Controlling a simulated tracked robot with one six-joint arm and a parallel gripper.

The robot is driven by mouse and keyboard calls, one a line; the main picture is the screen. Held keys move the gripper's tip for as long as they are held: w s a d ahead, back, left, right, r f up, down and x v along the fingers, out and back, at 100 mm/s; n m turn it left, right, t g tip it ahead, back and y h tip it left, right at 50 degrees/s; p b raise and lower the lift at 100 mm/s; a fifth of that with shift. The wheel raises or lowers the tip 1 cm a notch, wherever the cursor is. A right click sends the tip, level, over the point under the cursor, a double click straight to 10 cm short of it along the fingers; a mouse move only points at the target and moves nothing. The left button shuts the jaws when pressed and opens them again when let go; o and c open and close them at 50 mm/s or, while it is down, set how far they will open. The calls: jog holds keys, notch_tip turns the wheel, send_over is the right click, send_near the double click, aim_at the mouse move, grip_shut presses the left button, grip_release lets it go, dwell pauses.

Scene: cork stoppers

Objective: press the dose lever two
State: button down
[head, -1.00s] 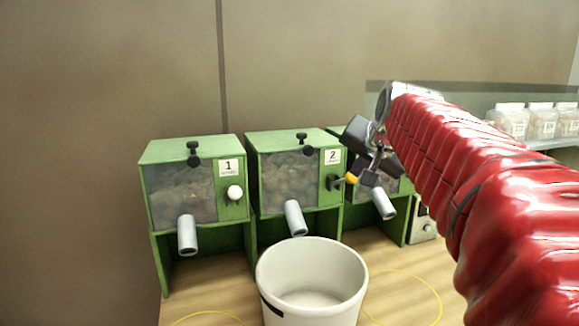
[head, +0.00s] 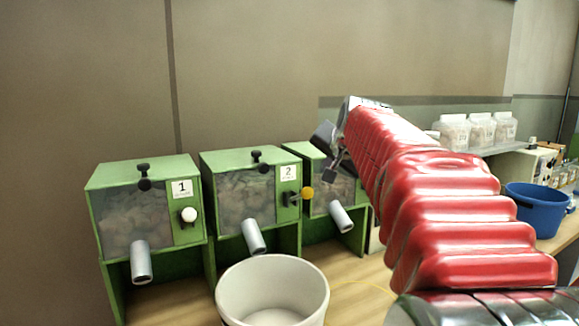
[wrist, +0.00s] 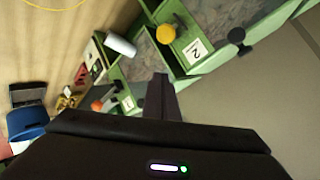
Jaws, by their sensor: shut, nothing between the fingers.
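Dose lever two has a yellow knob (head: 307,193) on a dark stem, on the front of the green dispenser (head: 243,160) marked 2. The knob also shows in the wrist view (wrist: 166,33), beside the "2" label (wrist: 195,51). My gripper (head: 329,176) is shut and empty, in front of the third dispenser. In the head view it is up and right of the yellow knob, with a visible gap. In the wrist view my shut fingers (wrist: 160,98) point toward the dispensers, clear of the knob.
A white bucket (head: 229,305) stands below the spouts. Dispenser 1 (head: 145,172) has a white knob (head: 188,215). A blue bucket (head: 537,208) stands at right.

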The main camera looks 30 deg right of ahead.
aim_at(300, 195)
jog(key=w+a+f, duration=0.1)
jog(key=w+f, duration=0.2)
jog(key=f, duration=0.2)
jog(key=shift+w+a+f, duration=0.15)
jog(key=shift+w, duration=0.2)
dwell(0.4)
jog(key=shift+s+f, duration=0.1)
jog(key=shift+f, duration=0.05)
